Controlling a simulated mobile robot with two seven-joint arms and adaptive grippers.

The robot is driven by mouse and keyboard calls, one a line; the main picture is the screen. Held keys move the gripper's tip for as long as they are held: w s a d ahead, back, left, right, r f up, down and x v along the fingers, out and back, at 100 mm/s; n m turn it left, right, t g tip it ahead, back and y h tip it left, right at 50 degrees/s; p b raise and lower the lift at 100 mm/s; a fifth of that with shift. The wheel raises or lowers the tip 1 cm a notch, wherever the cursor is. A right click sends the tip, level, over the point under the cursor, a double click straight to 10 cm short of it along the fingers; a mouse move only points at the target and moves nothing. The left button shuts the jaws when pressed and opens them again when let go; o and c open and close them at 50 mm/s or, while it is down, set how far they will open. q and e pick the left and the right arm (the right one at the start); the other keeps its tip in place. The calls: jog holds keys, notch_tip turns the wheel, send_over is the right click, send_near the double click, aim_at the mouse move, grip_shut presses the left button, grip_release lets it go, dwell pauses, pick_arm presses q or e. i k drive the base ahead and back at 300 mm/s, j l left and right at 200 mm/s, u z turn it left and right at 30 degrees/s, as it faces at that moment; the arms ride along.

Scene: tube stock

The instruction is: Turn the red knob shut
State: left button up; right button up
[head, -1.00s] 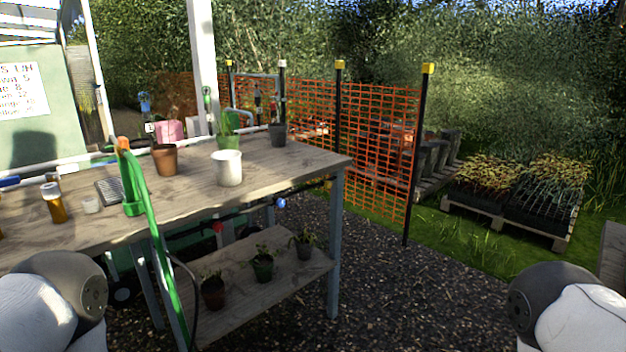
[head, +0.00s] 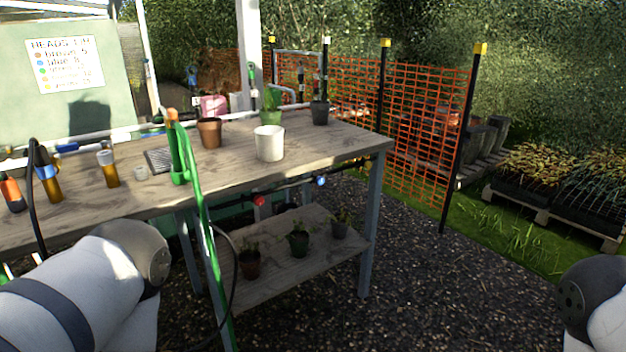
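The red knob (head: 259,201) is small and sits on a dark pipe under the front edge of the wooden bench, above the lower shelf. A blue knob (head: 320,181) sits on the same pipe, to its right. The red knob's exact setting is too small to tell. My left arm comes in at the lower left and my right arm at the lower right edge. Neither gripper shows in the head view, and both arms are well apart from the knob.
The bench top (head: 325,143) carries a white pot (head: 269,144), a terracotta pot (head: 209,133) and several bottles at left. Potted plants stand on the lower shelf (head: 275,268). Gravel (head: 420,290) lies clear at right.

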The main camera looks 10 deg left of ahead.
aim_at(258, 200)
jog(key=i+j+u, duration=0.1)
jog(key=i+u, duration=0.35)
jog(key=i+l+u, duration=0.1)
jog(key=i+u, duration=0.4)
jog(key=i, duration=0.05)
